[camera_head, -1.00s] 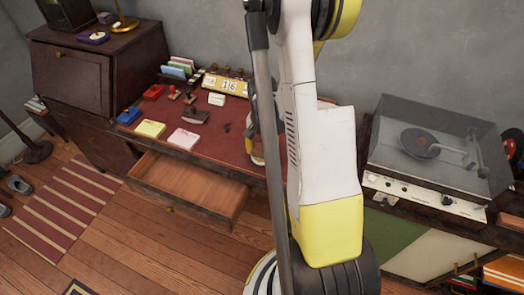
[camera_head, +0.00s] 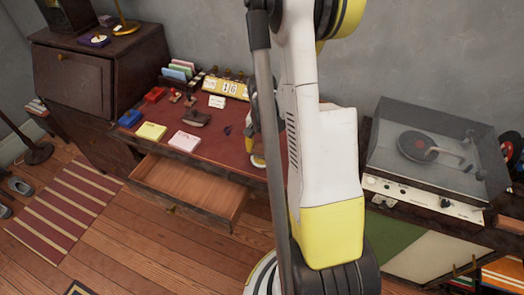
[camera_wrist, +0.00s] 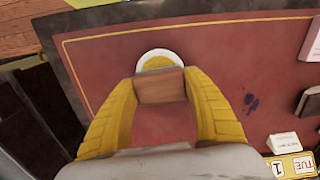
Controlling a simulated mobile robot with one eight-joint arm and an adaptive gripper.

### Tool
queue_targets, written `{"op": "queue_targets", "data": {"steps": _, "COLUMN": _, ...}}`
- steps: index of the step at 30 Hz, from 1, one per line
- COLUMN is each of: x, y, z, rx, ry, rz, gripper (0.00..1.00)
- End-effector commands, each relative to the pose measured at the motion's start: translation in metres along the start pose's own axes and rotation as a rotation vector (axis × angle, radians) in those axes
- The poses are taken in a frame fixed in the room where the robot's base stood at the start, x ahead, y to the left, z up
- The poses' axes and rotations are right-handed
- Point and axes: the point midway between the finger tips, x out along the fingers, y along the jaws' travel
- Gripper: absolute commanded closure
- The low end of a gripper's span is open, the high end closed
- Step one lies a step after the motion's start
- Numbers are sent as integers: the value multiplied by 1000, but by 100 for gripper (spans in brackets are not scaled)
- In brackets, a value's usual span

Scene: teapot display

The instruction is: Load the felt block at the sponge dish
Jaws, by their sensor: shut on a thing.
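My gripper (camera_wrist: 160,86) is shut on the felt block (camera_wrist: 160,88), which shows as a brown face between the yellow fingers in the wrist view. A reddish patch lies below that face; I cannot tell whether it is the block or the desk. The sponge dish (camera_wrist: 158,55), a round white dish with a yellow sponge, sits just beyond the block on the red desk top and is partly covered by it. I cannot tell whether block and sponge touch. In the head view my arm hides the block and most of the gripper.
The red desk top (camera_head: 225,140) holds a dark stamp (camera_head: 197,119), notepads (camera_head: 185,141), a calendar (camera_head: 228,87) and a small white card (camera_head: 217,102). A dark ink stain lies right of the gripper. The desk drawer (camera_head: 190,185) is open. A record player (camera_head: 430,150) stands at right.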

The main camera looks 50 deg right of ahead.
Motion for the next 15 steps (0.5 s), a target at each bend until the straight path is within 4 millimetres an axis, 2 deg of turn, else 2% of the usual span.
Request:
{"op": "queue_targets", "data": {"steps": 1, "x": -8, "y": 0, "z": 0, "rx": 0, "ry": 0, "rz": 0, "gripper": 68}}
{"op": "queue_targets", "data": {"steps": 15, "x": -48, "y": 0, "z": 0, "rx": 0, "ry": 0, "rz": 0, "gripper": 68}}
